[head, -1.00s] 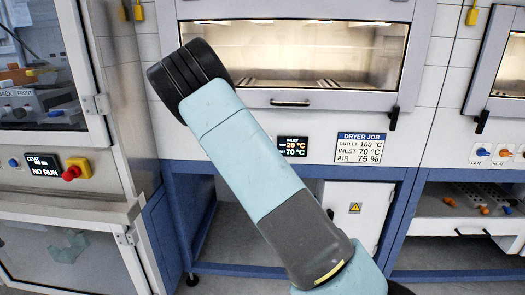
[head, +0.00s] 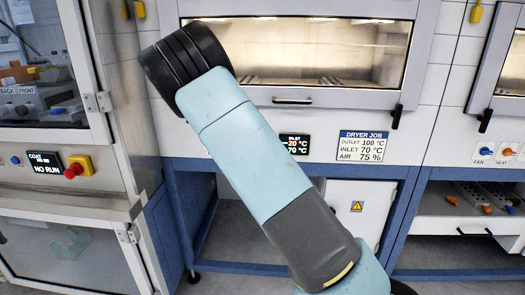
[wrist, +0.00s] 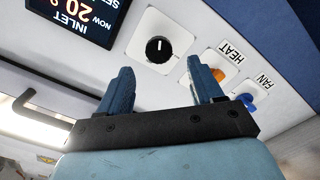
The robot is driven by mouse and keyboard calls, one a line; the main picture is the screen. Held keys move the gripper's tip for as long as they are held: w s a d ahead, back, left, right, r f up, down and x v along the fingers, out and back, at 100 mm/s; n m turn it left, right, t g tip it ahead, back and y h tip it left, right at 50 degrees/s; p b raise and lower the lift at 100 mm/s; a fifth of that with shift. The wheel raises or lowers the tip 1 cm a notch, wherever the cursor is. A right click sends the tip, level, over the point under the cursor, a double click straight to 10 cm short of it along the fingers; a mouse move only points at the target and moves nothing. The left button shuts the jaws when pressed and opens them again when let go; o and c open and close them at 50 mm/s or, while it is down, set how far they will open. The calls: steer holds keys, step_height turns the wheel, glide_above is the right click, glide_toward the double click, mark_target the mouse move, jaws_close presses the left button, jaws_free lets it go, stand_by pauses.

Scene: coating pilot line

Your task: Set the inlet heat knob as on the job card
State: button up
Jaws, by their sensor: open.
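The inlet heat knob, a round black dial with a white pointer mark (wrist: 158,48), sits on a white plate in the wrist view, which is upside down. My gripper (wrist: 162,68) is open and empty, its two blue fingers spread below the knob in the picture; I cannot tell how far off it is. The inlet display (wrist: 78,18) is cut off there; in the head view the inlet display (head: 296,144) reads 20 °C above 70 °C, partly behind my arm. The job card (head: 361,146) reads outlet 100 °C, inlet 70 °C, air 75 %. My arm hides the knob in the head view.
Beside the knob are an orange HEAT switch (wrist: 217,75) and a blue FAN switch (wrist: 246,101), close to my right finger in the picture. The dryer door handle (head: 291,100) is above the display. A red stop button (head: 74,171) is on the left cabinet.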

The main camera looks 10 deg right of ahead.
steer(key=v, duration=0.8)
steer(key=shift+d, duration=0.1)
steer(key=s+d+r+m+g+y, duration=0.1)
steer(key=s+r+g, duration=0.3)
steer(key=s, duration=0.8)
steer(key=s+d+r+m+g+y, duration=0.2)
steer(key=s+r+g, duration=0.1)
steer(key=s+r, duration=0.5)
steer(key=s+d+r+m+g+y, duration=0.2)
steer(key=s+r+g, duration=0.2)
steer(key=s, duration=1.1)
step_height(320, 180, up, 3)
steer(key=shift+s+r+g+y, duration=0.1)
steer(key=shift+s+g+y, duration=0.2)
